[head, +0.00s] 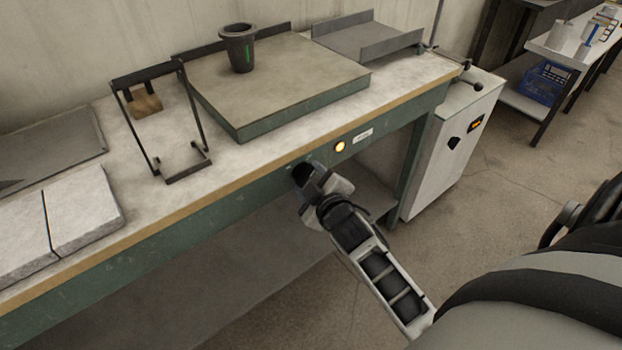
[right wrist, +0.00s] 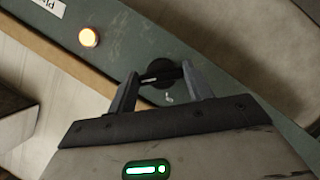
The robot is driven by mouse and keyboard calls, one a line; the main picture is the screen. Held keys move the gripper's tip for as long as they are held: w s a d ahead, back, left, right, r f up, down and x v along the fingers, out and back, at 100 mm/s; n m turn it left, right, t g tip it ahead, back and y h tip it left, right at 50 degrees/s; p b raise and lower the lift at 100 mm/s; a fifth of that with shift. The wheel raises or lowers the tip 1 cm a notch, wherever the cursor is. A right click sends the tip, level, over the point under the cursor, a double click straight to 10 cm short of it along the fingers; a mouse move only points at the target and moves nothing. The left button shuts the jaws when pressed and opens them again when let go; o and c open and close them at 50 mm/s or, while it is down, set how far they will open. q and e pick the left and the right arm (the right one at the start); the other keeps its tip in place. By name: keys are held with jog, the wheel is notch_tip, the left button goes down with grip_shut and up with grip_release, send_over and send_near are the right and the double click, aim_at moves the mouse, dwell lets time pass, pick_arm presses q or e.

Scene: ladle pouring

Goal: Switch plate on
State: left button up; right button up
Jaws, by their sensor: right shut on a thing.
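The plate (head: 300,90) is a wide flat slab with a green edge on the workbench, and a dark cup (head: 240,50) with a green mark stands on it. On the bench's green front panel is a round black knob (right wrist: 161,71). Beside it an amber light (head: 340,147) glows, and it also shows in the right wrist view (right wrist: 89,38). My right gripper (head: 310,179) is at the panel with its fingers either side of the knob, shut on it. In the head view the gripper hides part of the knob. My left gripper is not in view.
A black wire stand (head: 160,120) with a small wooden block stands left of the plate. Grey slabs (head: 85,210) lie at the bench's left. A metal tray (head: 368,40) is behind right. A white cabinet (head: 450,150) stands at the bench's right end. The floor in front is clear.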

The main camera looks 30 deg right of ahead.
jog(key=o, duration=1)
jog(key=v, duration=1.6)
jog(key=shift+f, duration=0.15)
jog(key=s+a+f+m+g+y, duration=0.1)
jog(key=a+f+y, duration=0.1)
jog(key=a+f, duration=0.1)
jog(key=s+a+f+m+g+y, duration=0.1)
jog(key=a+f+m+y, duration=0.1)
jog(key=a, duration=0.3)
jog(key=s+a+f+m+g+y, duration=0.1)
jog(key=a+f+y, duration=0.1)
jog(key=a+f, duration=0.2)
jog(key=shift+a+m+g, duration=0.15)
jog(key=shift+m+g, duration=0.15)
jog(key=shift+g, duration=0.1)
